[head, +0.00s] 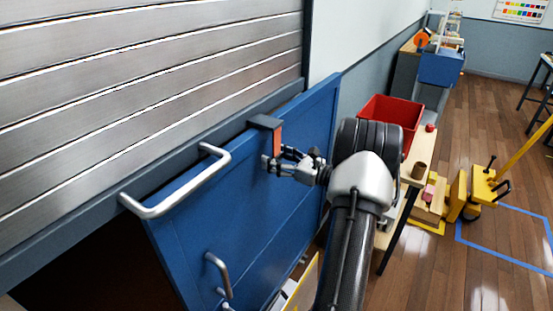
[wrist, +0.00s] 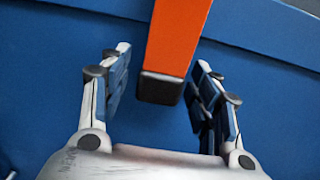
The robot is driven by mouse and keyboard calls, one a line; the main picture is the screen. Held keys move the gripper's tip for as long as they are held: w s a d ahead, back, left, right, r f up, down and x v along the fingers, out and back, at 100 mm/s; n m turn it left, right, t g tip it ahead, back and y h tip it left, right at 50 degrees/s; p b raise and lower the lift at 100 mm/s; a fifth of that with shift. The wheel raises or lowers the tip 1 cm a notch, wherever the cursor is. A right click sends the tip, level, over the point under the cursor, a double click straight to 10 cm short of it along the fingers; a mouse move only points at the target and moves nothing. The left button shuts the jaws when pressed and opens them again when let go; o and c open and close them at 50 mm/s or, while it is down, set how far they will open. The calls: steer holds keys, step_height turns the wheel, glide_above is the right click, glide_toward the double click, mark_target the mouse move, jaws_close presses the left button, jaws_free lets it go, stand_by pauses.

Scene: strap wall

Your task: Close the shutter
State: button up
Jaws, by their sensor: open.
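The grey slatted shutter (head: 150,85) fills the upper left of the head view. A blue-grey bottom rail (head: 70,238) runs along its lower edge, with a silver bar handle (head: 180,193) on it. A short orange strap (head: 278,138) hangs from a dark bracket (head: 264,121) near the rail's right end. My gripper (head: 270,163) is open at the strap's lower part. In the wrist view the strap (wrist: 177,35) and its black end (wrist: 160,88) lie between my spread fingers, with gaps on both sides. I cannot tell how deep it sits between them.
A blue panel (head: 285,200) with a smaller handle (head: 218,272) slants below the rail, behind my gripper. A dark opening (head: 85,275) shows at lower left. A red bin (head: 390,112) stands on a bench to the right. Yellow equipment (head: 480,187) stands on the wooden floor beyond.

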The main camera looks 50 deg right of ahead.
steer(key=s+d, duration=0.1)
steer(key=s, duration=1.1)
